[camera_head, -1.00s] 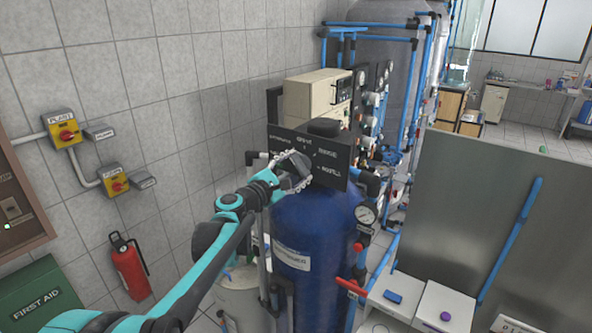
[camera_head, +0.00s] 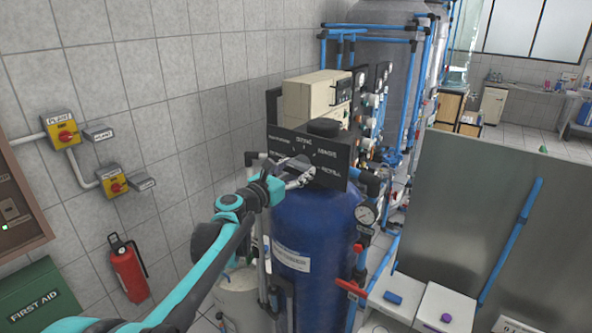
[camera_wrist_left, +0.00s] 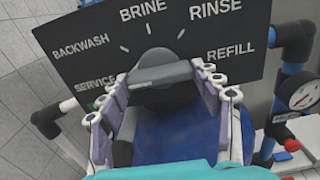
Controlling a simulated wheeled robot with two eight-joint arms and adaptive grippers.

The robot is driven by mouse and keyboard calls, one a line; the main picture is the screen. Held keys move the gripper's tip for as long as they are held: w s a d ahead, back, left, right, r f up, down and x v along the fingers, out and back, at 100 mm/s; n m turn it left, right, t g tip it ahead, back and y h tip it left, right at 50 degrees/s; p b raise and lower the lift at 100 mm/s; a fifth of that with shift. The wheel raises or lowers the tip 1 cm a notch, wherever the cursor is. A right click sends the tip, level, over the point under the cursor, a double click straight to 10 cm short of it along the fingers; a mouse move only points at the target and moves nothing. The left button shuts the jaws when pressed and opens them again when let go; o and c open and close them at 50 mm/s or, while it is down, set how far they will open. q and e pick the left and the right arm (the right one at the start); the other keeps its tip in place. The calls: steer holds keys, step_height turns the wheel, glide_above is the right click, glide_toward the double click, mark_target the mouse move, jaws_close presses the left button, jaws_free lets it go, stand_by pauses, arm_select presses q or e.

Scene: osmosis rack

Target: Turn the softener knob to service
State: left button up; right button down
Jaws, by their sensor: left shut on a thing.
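The softener knob (camera_wrist_left: 162,76) is a dark grey round knob with a raised bar, on a black dial panel (camera_wrist_left: 215,42) lettered BACKWASH, BRINE, RINSE, REFILL and SERVICE. In the left wrist view the bar lies nearly level, its left end towards the SERVICE side and its right end slightly higher. My left gripper (camera_head: 293,174) is shut on the knob, one finger at each end of the bar. In the head view the panel (camera_head: 328,172) stands on the blue softener tank (camera_head: 310,225), and the gripper partly hides its lower left.
A pressure gauge (camera_head: 366,214) and a red-handled valve (camera_head: 350,288) are right of the tank. A grey panel (camera_head: 480,215) stands further right. Yellow switch boxes (camera_head: 63,129) and a fire extinguisher (camera_head: 128,268) are at the tiled wall on the left.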

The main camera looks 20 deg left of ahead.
arm_select(q)
steer(key=shift+f+n, duration=0.15)
steer(key=shift+n, duration=0.15)
steer(key=o, duration=1.1)
steer(key=shift+s, duration=0.15)
steer(key=v, duration=1.2)
